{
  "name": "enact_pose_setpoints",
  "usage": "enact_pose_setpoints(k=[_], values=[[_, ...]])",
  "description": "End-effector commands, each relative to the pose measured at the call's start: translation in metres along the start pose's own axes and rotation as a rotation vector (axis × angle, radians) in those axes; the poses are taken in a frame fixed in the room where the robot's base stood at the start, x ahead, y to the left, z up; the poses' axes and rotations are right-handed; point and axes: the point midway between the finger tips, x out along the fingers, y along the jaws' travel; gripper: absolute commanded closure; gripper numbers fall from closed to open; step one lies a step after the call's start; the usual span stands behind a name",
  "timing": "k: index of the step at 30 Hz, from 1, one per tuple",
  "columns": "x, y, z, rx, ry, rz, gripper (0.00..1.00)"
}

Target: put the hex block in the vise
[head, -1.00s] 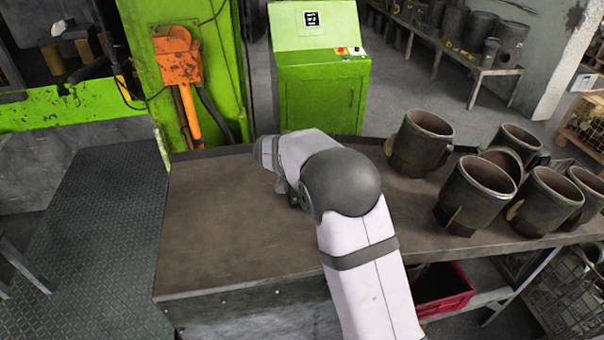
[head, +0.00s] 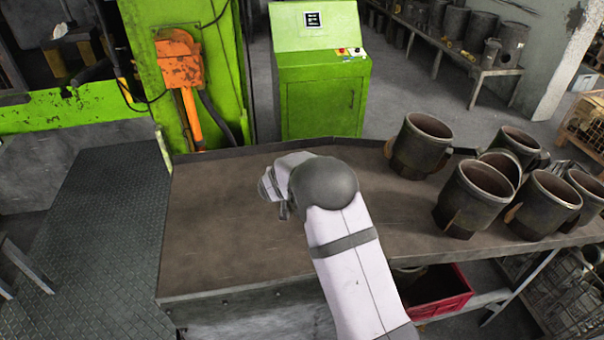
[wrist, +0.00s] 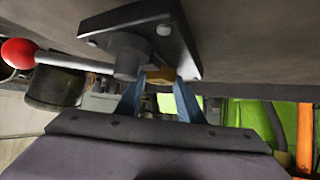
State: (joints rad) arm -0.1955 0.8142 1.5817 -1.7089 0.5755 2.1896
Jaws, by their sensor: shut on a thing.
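In the wrist view, my gripper (wrist: 159,92) has two blue fingers shut on a small brass-coloured hex block (wrist: 160,76) at their tips. Just beyond it is the vise (wrist: 140,28), a dark bolted plate with a grey cylinder and a rod handle ending in a red ball (wrist: 18,53). The block overlaps the vise's edge in the picture, close beside the grey cylinder. I cannot tell whether it touches or is inside. In the head view my arm hides the fingers, block and vise.
The worktable (head: 225,235) is bare at left. Several dark metal pots (head: 478,195) stand on its right side. A green control cabinet (head: 322,95) and an orange-fitted green press (head: 178,65) stand behind it. A red crate (head: 440,292) sits below.

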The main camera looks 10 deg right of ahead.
Motion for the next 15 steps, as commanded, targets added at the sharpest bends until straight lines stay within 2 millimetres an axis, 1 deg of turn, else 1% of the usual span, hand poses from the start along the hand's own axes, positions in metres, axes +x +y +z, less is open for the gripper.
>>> enact_pose_setpoints(k=[4,14,15], values=[[-0.0004,-0.0004,-0.0020,0.001,0.004,-0.001,1.00],[0.0019,-0.0005,0.0012,0.002,0.004,-0.001,1.00],[0.0014,-0.0002,0.0015,0.001,0.001,-0.001,0.56]])
